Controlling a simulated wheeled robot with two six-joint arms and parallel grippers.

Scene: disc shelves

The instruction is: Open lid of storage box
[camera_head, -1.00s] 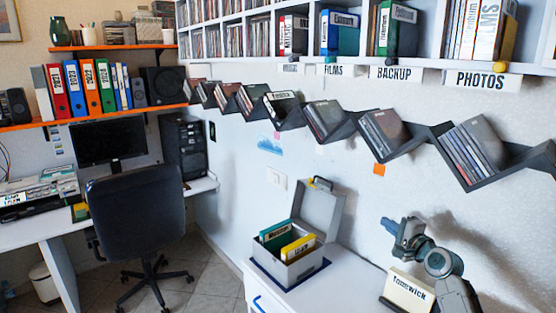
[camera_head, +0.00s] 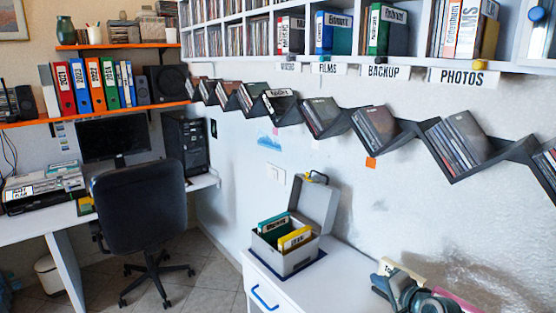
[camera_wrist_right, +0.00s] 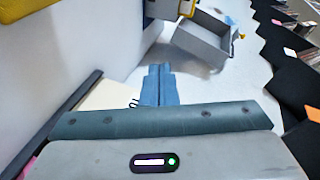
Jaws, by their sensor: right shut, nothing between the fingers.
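The grey storage box (camera_head: 285,261) stands on the white cabinet top, and its lid (camera_head: 318,203) is swung up open against the wall side. A dark handle with a yellow part sits on the lid's top edge. Teal and yellow labelled dividers (camera_head: 294,238) show inside the box. In the right wrist view the open lid (camera_wrist_right: 204,42) shows at the top, beyond the fingers. My right gripper (camera_head: 380,282) is low at the lower right of the head view, apart from the box. Its blue fingers (camera_wrist_right: 158,85) are together and empty. My left gripper is out of view.
A cream box (camera_head: 402,270) lies right behind my right gripper. A zigzag disc shelf (camera_head: 402,138) runs along the wall above. A black office chair (camera_head: 138,205) and a desk are at left. Cabinet top between box and gripper looks clear.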

